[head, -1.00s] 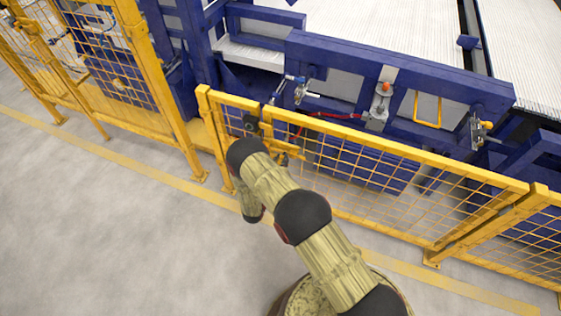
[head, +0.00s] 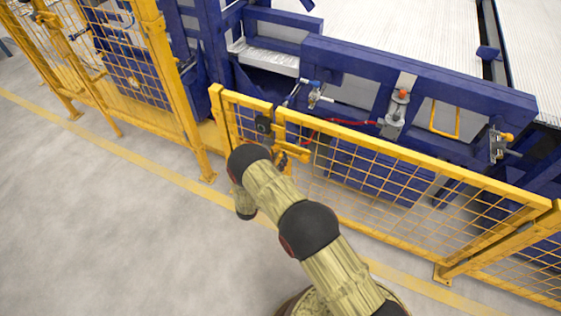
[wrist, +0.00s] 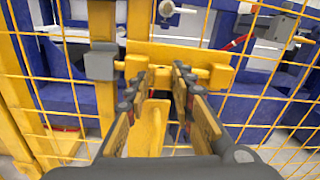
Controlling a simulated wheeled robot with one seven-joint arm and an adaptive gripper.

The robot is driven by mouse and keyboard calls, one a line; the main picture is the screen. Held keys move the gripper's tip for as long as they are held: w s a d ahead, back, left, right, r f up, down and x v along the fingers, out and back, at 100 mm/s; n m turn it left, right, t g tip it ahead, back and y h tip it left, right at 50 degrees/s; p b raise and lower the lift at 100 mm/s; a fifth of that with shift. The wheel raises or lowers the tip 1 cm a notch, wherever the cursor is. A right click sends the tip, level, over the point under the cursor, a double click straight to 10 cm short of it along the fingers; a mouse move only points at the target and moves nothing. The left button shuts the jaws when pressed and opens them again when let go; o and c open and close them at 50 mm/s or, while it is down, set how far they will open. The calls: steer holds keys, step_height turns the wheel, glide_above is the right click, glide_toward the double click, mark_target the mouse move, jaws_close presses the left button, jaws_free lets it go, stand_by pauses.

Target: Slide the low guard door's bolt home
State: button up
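The low guard door (head: 400,180) is a yellow mesh panel in a yellow frame. Its bolt (head: 293,152) is a yellow bar near the door's left end; it also shows in the wrist view (wrist: 217,76), running sideways across a yellow plate (wrist: 180,54). A yellow handle (wrist: 152,130) hangs down from the bolt. A grey block (wrist: 100,63) sits on the yellow post left of the bolt. My gripper (wrist: 157,86) is open, its two dark fingers on either side of the handle, with a gap visible on the right. In the head view my arm mostly hides the gripper.
Tall yellow mesh fencing (head: 120,60) stands left of the door. Blue machinery (head: 420,75) with fittings and a red hose (head: 350,122) lies behind the door. The grey floor (head: 110,230) in front is clear, with a yellow line on it.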

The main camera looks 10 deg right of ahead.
steer(key=o, duration=0.4)
steer(key=shift+a, duration=0.1)
steer(key=v, duration=1.2)
stand_by(0.3)
